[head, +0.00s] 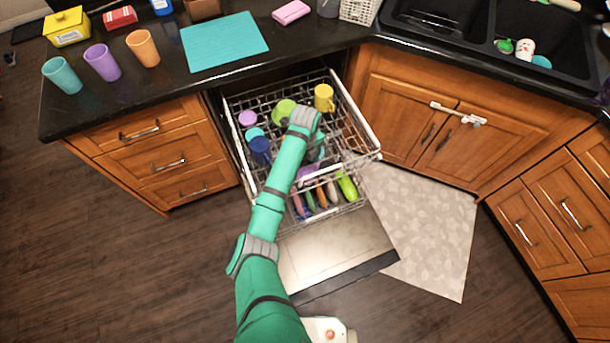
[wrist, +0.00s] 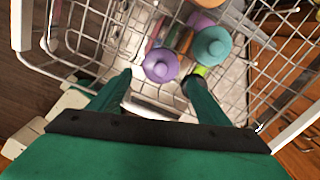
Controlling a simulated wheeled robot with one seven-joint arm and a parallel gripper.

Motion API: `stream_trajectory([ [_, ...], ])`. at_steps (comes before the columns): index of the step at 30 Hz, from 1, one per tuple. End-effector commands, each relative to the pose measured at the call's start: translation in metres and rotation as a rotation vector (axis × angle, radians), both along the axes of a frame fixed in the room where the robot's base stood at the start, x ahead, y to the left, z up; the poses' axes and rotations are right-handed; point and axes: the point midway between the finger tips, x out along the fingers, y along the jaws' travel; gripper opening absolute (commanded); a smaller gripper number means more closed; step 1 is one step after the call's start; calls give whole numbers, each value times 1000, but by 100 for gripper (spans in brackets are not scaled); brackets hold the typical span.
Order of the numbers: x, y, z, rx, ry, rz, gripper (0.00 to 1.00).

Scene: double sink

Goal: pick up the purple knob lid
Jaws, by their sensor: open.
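The purple knob lid (wrist: 160,66) is a round disc with a small knob in the middle. It shows in the wrist view among things in the dishwasher rack, close to a teal knob lid (wrist: 212,45). My gripper (wrist: 158,80) is open, with one green finger to each side of the purple lid's near edge. Nothing is held between the fingers. I cannot tell the exact height gap to the lid. In the head view my arm covers most of the gripper, and a bit of purple (head: 305,172) shows just below it.
The pulled-out dishwasher rack (head: 368,150) has wire walls around the gripper. It also holds a yellow mug (head: 324,98), a green item (head: 284,110) and a dark blue cup (head: 260,150). The open dishwasher door (head: 335,250) lies below. Three cups stand on the counter at left.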

Motion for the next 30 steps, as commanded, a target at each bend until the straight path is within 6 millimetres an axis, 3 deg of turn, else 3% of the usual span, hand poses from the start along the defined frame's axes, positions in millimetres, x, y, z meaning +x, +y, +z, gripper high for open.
stream_trajectory([
  [8, -1, -1, -20, -1, 0, 0, 71],
  [18, -2, 0, -62, -2, -1, 3, 71],
  [27, -2, -1, -66, -2, -2, 3, 71],
  [30, -2, -1, -66, -2, -2, 3, 47],
])
